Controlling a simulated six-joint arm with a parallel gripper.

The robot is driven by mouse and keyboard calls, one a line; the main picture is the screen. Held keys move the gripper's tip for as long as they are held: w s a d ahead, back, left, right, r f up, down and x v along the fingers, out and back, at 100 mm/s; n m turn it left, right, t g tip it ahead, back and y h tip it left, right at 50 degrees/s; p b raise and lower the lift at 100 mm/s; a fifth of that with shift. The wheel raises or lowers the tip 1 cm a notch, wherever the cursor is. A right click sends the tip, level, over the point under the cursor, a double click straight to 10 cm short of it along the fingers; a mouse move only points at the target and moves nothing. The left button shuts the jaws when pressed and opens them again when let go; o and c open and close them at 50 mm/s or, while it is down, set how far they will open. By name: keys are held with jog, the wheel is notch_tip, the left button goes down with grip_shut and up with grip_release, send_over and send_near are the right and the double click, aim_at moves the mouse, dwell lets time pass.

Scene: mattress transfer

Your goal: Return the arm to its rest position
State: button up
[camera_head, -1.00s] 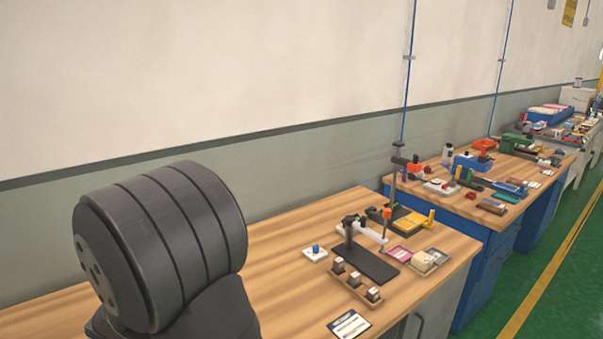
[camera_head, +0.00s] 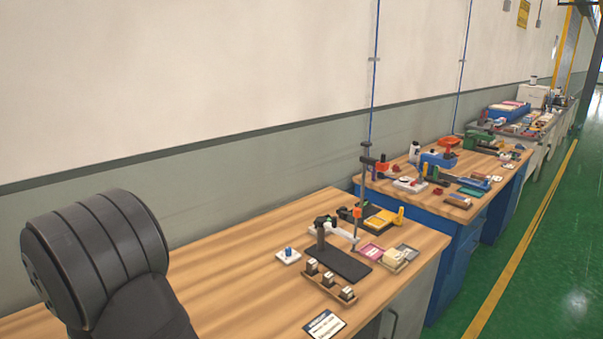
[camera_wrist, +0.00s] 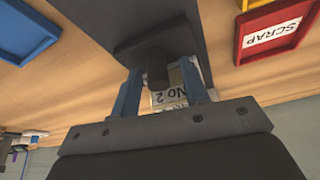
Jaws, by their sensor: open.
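My gripper (camera_wrist: 162,88) shows in the wrist view with its two blue fingers spread apart. A dark round post shows in the gap between the fingers in the picture; I cannot tell how far it is from them. A pale plate marked "No 2" (camera_wrist: 172,98) lies beyond the fingers, partly hidden. I see nothing clamped in the fingers. In the head view only a dark, rounded part of my arm (camera_head: 95,255) shows at the lower left, and the gripper is out of that picture.
The wooden bench (camera_head: 235,260) holds a dark fixture plate (camera_head: 338,264), a block holder (camera_head: 330,285) and a label card (camera_head: 324,325). A second bench (camera_head: 410,207) stands beyond. Green floor (camera_head: 540,270) is clear.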

jog(key=v, duration=1.8)
jog(key=x, duration=1.7)
jog(key=shift+f, duration=0.2)
jog(key=shift+s+d+f, duration=0.1)
jog(key=shift+f, duration=0.25)
jog(key=s+d, duration=0.1)
jog(key=s+d+r, duration=0.1)
jog(key=s+d, duration=0.1)
jog(key=v, duration=1.6)
jog(key=shift+s, duration=0.2)
jog(key=shift+o, duration=0.2)
jog(key=shift+d, duration=0.1)
